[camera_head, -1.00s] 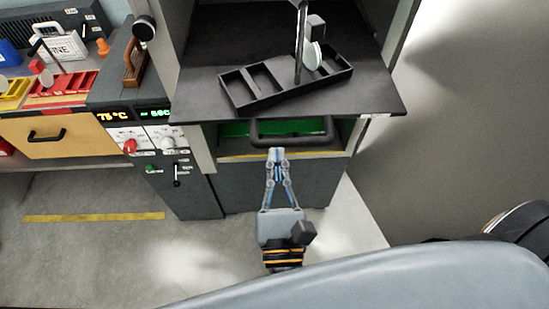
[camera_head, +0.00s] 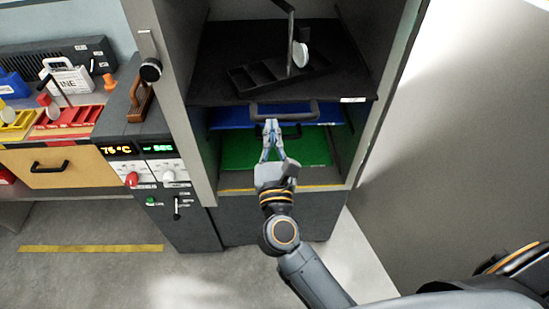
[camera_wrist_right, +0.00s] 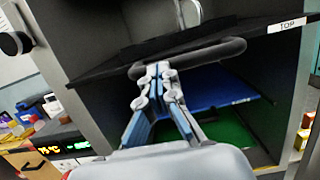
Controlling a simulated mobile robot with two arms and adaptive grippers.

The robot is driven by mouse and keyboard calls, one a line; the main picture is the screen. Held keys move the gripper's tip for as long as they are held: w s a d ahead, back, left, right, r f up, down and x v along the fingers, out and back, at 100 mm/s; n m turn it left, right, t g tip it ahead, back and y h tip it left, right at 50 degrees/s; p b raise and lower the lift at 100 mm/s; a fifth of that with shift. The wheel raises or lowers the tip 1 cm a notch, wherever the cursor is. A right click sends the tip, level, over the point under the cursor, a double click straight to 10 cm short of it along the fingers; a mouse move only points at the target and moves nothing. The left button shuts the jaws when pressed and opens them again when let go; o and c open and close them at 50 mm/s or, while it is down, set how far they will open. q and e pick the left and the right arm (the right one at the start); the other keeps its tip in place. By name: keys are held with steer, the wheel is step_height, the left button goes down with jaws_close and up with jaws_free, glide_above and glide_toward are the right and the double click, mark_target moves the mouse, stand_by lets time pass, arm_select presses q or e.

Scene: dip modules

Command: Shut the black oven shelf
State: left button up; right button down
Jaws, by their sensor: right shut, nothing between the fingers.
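The black oven shelf (camera_head: 225,55) is the top shelf in the open oven; its front edge sits close to the oven's front opening. Its dark handle (camera_head: 284,110) hangs at the front edge. My right gripper (camera_head: 271,124) is shut and empty, its fingertips at the handle's left part. In the right wrist view the fingertips (camera_wrist_right: 158,68) overlap the handle (camera_wrist_right: 190,56); whether they touch it I cannot tell. A label "TOP" (camera_wrist_right: 287,25) marks the shelf edge. My left gripper is not in view.
A black divided tray (camera_head: 250,78) and a thin post with a pale disc (camera_head: 301,55) stand on the shelf. Below are a blue shelf (camera_head: 235,117) and a green shelf (camera_head: 240,150). The oven control panel (camera_head: 157,165) is at the left.

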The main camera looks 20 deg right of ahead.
mark_target(269, 80)
steer(key=f+x, duration=0.1)
steer(key=x, duration=0.4)
steer(key=f+b+x, duration=0.1)
steer(key=x, duration=0.5)
steer(key=f+x, duration=0.1)
steer(key=x, duration=0.4)
steer(key=shift+w+f, duration=0.1)
steer(key=shift+w, duration=0.35)
steer(key=shift+d+r, duration=0.1)
steer(key=shift+r, duration=0.15)
steer(key=shift+r, duration=0.15)
